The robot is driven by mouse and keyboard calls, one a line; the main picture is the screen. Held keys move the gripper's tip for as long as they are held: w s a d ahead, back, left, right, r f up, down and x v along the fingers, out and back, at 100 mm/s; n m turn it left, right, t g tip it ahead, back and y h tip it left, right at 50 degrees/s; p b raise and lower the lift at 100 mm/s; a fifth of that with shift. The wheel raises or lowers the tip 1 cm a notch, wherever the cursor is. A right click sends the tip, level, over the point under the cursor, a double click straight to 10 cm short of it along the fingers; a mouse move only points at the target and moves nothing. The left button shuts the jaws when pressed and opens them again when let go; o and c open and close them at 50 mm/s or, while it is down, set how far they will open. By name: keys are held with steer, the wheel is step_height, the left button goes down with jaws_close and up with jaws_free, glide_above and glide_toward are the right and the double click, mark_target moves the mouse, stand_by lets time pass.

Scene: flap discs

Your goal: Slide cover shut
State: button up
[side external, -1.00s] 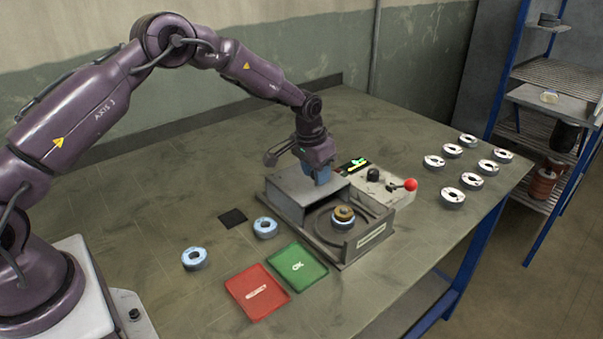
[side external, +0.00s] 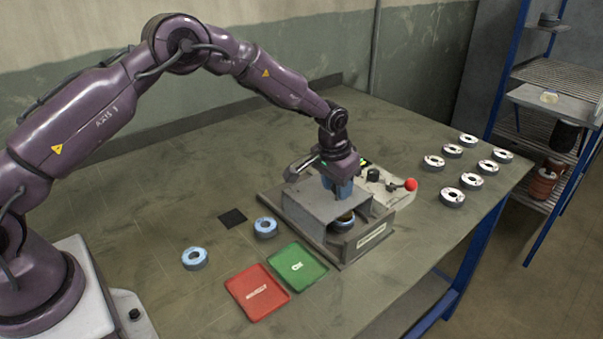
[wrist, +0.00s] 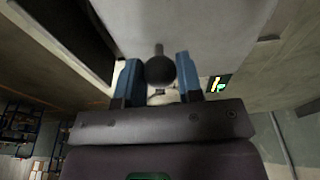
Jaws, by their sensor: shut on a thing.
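The grey sliding cover (side external: 318,205) sits on its fixture, over most of the round seat. A disc (side external: 343,222) shows under the cover's front right edge; the rest of it is hidden. My gripper (side external: 338,190) is on top of the cover near its back. In the wrist view, the two blue fingers of my gripper (wrist: 158,80) stand either side of a dark round knob (wrist: 160,70) on the pale cover (wrist: 185,25). The fingers are shut on this knob.
A control box with a red ball lever (side external: 410,185) stands right behind the fixture. A green tray (side external: 298,266) and a red tray (side external: 257,292) lie in front left. Two blue-rimmed discs (side external: 195,258) are at left, several pale discs (side external: 452,197) at right.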

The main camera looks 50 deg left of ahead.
steer(key=shift+d, duration=2.45)
steer(key=o, duration=0.7)
step_height(320, 180, up, 8)
